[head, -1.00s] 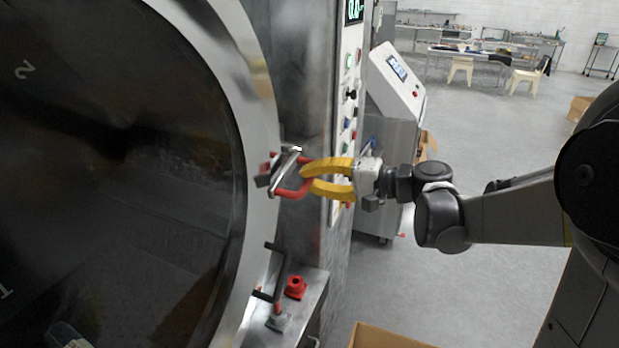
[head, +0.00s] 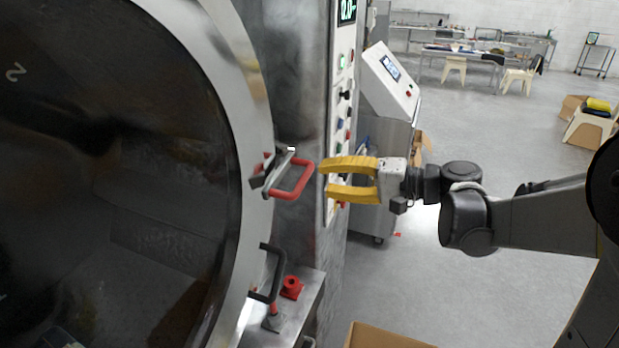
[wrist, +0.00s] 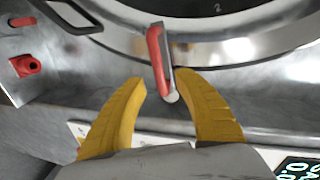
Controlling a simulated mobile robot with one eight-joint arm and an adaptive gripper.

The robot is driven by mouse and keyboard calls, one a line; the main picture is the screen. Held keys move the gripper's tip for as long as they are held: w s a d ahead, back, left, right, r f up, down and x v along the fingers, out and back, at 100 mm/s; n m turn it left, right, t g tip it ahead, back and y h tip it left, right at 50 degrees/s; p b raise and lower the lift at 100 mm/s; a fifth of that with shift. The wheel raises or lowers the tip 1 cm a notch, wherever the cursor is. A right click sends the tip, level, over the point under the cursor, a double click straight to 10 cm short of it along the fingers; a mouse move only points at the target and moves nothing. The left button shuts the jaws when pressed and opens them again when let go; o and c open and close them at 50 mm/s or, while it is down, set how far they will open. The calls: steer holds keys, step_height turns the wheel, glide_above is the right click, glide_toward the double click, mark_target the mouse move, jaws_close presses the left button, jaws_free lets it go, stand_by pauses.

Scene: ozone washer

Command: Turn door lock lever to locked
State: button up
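The door lock lever has a red loop handle (head: 296,184) and sits at the right rim of the big round door (head: 120,180). In the wrist view the red lever (wrist: 155,55) lies ahead, between the lines of the two fingers. My gripper (head: 323,178) has yellow fingers and is open. It is to the right of the lever and apart from it in the head view. In the wrist view the gripper (wrist: 160,82) holds nothing.
A black door handle (head: 268,272) is below the lever, and a red knob (head: 291,287) is on a metal ledge beside it. A panel with buttons (head: 343,110) stands behind my fingers. A cardboard box (head: 385,337) is on the floor below. Open floor lies to the right.

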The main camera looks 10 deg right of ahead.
steer(key=v, duration=0.6)
stand_by(0.3)
steer(key=s+a+f+g+h+b, duration=0.25)
steer(key=a+f, duration=0.25)
steer(key=f, duration=0.3)
steer(key=s+f+n+h+b, duration=0.5)
steer(key=s+f+h+b, duration=0.3)
steer(key=s+f, duration=0.5)
steer(key=shift+s+d+f+n+h, duration=0.25)
steer(key=shift+d+f+n+h, duration=0.1)
steer(key=shift+f+h, duration=0.6)
